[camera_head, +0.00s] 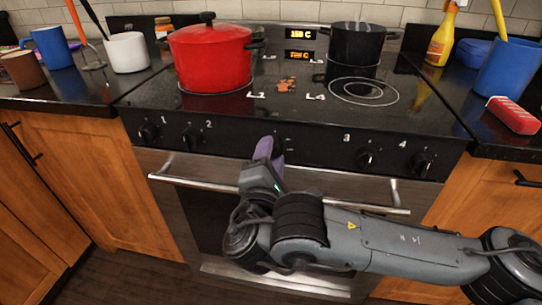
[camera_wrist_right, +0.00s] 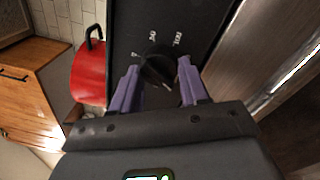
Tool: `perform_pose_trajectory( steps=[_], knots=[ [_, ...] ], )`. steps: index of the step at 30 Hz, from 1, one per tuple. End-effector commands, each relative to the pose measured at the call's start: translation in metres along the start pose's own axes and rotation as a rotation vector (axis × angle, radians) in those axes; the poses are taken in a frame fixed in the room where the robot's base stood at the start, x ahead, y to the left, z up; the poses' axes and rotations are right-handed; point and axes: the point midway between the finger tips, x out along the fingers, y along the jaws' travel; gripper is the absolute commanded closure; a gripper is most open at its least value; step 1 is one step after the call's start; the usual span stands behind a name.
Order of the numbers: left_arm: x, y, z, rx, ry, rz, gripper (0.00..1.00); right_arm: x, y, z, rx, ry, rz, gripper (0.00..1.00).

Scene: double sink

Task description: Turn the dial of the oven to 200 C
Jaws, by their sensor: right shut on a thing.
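The oven dial (camera_wrist_right: 158,62) is a round black knob on the black front panel, seen close up in the right wrist view. My right gripper (camera_wrist_right: 158,80) has its two purple fingers on either side of the dial and is shut on it. In the head view the right gripper (camera_head: 268,150) reaches the middle of the oven's control panel (camera_head: 310,144) and hides most of the dial. My left gripper is not in view.
Numbered burner knobs sit left (camera_head: 148,133) and right (camera_head: 366,158) of the gripper. The oven handle (camera_head: 178,181) runs below, partly behind my right arm. A red pot (camera_head: 212,60) and a black pot (camera_head: 356,42) stand on the stove. Counters on both sides hold mugs.

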Motion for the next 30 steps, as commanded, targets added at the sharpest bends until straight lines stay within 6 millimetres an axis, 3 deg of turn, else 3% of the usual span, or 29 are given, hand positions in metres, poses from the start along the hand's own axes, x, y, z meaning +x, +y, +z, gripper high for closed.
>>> perform_pose_trajectory(
  steps=[9,10,15,30],
  knots=[
    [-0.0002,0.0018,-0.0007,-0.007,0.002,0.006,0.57,0.0004,-0.0012,-0.0002,-0.001,0.0,-0.001,0.86],
    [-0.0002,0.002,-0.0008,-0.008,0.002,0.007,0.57,0.0004,-0.0012,-0.0002,-0.001,0.0,-0.001,0.54],
    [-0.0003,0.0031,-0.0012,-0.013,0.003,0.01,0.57,0.0003,-0.0009,-0.0001,-0.001,0.0,-0.001,0.3],
    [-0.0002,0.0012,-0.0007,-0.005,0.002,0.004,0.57,-0.0045,0.0008,-0.0034,0.0,0.006,0.002,0.3]
  ],
)
